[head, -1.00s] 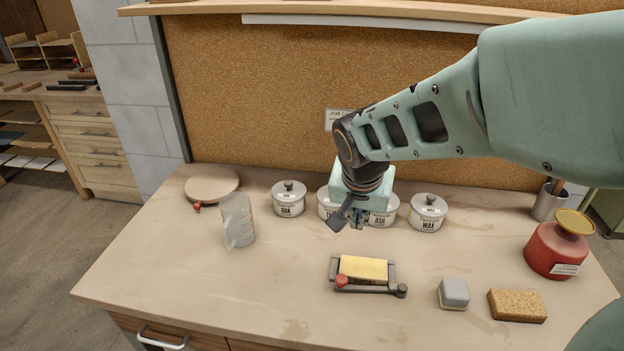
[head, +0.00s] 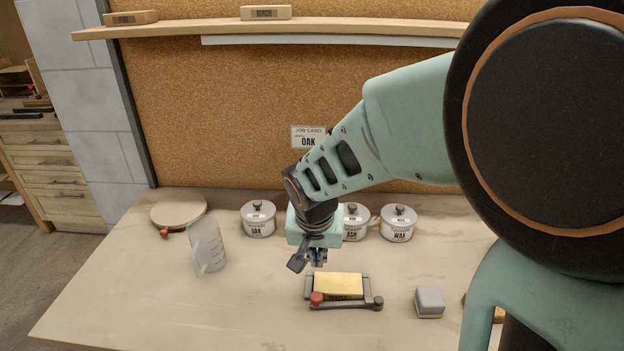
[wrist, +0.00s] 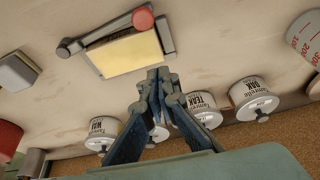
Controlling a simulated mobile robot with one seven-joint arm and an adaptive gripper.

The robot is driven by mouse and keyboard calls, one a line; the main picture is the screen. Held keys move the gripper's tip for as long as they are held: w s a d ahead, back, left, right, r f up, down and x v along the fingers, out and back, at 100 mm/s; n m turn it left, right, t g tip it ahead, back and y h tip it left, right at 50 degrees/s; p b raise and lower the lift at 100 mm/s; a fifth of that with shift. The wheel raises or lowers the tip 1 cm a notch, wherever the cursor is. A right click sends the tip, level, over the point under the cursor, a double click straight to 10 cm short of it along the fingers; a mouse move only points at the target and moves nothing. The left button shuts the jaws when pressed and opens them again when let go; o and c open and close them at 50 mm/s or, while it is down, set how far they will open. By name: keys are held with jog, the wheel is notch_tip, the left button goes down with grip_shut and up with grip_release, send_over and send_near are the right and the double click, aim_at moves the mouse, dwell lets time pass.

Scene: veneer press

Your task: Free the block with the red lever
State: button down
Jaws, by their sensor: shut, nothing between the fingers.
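The pale yellow block (head: 338,286) sits in a small dark clamp frame (head: 366,289) on the bench. A lever with a red knob (head: 316,298) runs along the frame's near side, from a dark pivot at the right to the knob at the left. In the wrist view the block (wrist: 124,54) and the red knob (wrist: 142,19) lie beyond my fingertips. My gripper (head: 318,262) is shut and empty, above the bench just behind the block and apart from it. It also shows in the wrist view (wrist: 157,74).
Lidded pots, including the oak pot (head: 258,219) and wax pot (head: 398,224), stand behind my gripper. A measuring jug (head: 207,247) and round board (head: 178,211) are at the left. A grey block (head: 429,302) lies right of the clamp. The front left bench is clear.

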aim_at(317, 288)
jog(key=x, duration=0.4)
jog(key=shift+s+f, duration=0.3)
jog(key=shift+s, duration=1.05)
jog(key=shift+s+f, duration=0.15)
jog(key=shift+s, duration=0.45)
jog(key=shift+s, duration=0.1)
